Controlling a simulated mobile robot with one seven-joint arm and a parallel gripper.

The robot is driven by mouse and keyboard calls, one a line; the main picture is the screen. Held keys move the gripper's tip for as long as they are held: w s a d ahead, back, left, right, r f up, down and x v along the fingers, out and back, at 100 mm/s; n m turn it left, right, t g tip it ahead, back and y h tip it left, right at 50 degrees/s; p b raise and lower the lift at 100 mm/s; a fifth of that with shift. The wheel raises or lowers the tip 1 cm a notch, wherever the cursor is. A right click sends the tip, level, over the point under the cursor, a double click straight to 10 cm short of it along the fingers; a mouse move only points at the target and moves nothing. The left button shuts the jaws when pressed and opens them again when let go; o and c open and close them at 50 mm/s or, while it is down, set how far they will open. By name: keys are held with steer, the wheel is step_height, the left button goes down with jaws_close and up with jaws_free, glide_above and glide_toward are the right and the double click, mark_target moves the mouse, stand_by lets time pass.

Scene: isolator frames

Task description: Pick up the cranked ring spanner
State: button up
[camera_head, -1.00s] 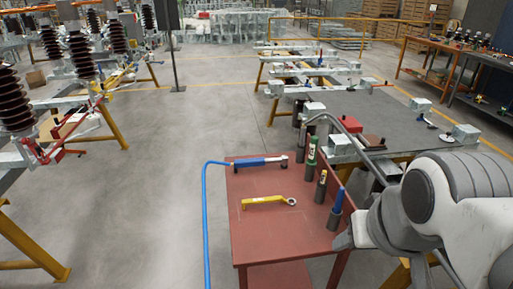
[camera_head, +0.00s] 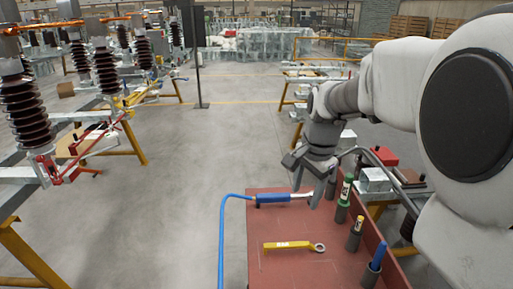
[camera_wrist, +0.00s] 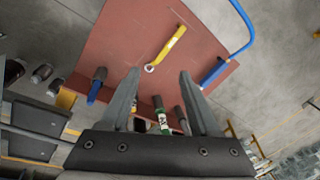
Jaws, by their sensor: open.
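The cranked ring spanner (camera_head: 290,246) has a yellow handle and a metal ring at its right end. It lies flat on the red table (camera_head: 285,275) in the head view. In the wrist view the spanner (camera_wrist: 168,46) lies beyond the fingertips, its ring end nearest to me. My gripper (camera_head: 314,186) is open and empty above the back part of the table, behind and a little right of the spanner. In the wrist view my gripper (camera_wrist: 158,82) shows two spread fingers with nothing between them at the tips.
A blue tool with a blue hose (camera_head: 272,199) lies along the table's back edge. Upright tools in dark holders stand along the right side: a green one (camera_head: 344,195), a yellow one (camera_head: 356,230) and a blue one (camera_head: 377,258). Open floor lies to the left.

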steer(key=w+f+m+g, duration=0.2)
steer(key=w+f+m, duration=0.4)
steer(key=w+f, duration=0.55)
steer(key=b, duration=0.1)
glide_above(289, 243)
steer(key=shift+h, duration=0.3)
step_height(289, 243, down, 13)
steer(key=shift+s+d+f, duration=0.1)
steer(key=shift+f, duration=3)
steer(key=shift+c, duration=0.3)
jaws_close()
